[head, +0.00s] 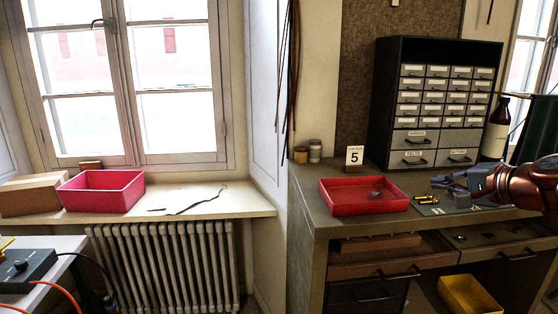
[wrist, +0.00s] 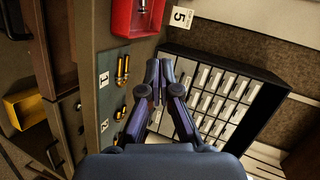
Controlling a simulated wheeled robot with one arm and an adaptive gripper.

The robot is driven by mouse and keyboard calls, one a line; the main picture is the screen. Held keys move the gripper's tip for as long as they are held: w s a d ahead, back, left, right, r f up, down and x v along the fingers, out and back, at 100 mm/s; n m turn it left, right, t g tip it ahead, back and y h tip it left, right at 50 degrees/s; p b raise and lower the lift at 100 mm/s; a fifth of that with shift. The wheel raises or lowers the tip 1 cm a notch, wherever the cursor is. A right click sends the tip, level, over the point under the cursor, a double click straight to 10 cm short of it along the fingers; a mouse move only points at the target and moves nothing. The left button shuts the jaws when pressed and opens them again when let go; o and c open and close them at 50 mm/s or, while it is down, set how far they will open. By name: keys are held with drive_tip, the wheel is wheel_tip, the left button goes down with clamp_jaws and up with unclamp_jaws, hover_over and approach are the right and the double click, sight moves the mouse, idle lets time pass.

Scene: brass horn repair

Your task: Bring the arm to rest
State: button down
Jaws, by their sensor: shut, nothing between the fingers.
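My gripper (head: 440,181) is at the right of the head view, above the workbench (head: 300,190), with my arm reaching in from the right edge. In the wrist view my gripper (wrist: 159,68) has its two dark fingers close together, shut and empty. A grey mat (wrist: 104,62) lies below the fingers, marked 1 and 2, with small brass pieces (wrist: 122,70) on it. The fingers are apart from these pieces. The brass pieces show in the head view (head: 424,198) just left of and below my gripper.
A red tray (head: 350,208) holding a small silvery part (head: 376,194) stands left of my gripper. A drawer cabinet (head: 383,100) rises behind, beside a card marked 5 (head: 354,156). A yellow bin (head: 470,296) sits lower down. A pink bin (head: 100,206) is on the windowsill.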

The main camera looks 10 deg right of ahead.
drive_tip(key=s+a+f+n+g, duration=0.3)
drive_tip(key=a+f, duration=0.2)
drive_tip(key=a, duration=0.3)
drive_tip(key=s+a+f+n+g+y, duration=0.1)
drive_tip(key=s+a+f+n+g, duration=0.25)
drive_tip(key=a, duration=0.45)
drive_tip(key=s+a+f+n+g, duration=0.25)
drive_tip(key=a+f, duration=0.25)
drive_tip(key=a, duration=0.3)
drive_tip(key=s+f+n+g+h, duration=0.1)
drive_tip(key=s+f+g, duration=0.1)
drive_tip(key=s+f, duration=0.2)
drive_tip(key=s+f+n+g+h, duration=0.2)
drive_tip(key=s+f, duration=0.2)
drive_tip(key=s, duration=0.7)
drive_tip(key=s+d+f+n+g+h, duration=0.1)
drive_tip(key=s+f+g, duration=0.1)
drive_tip(key=s+f, duration=0.2)
drive_tip(key=s, duration=0.3)
drive_tip(key=shift+s+f, duration=0.2)
drive_tip(key=c, duration=1.9)
unclamp_jaws()
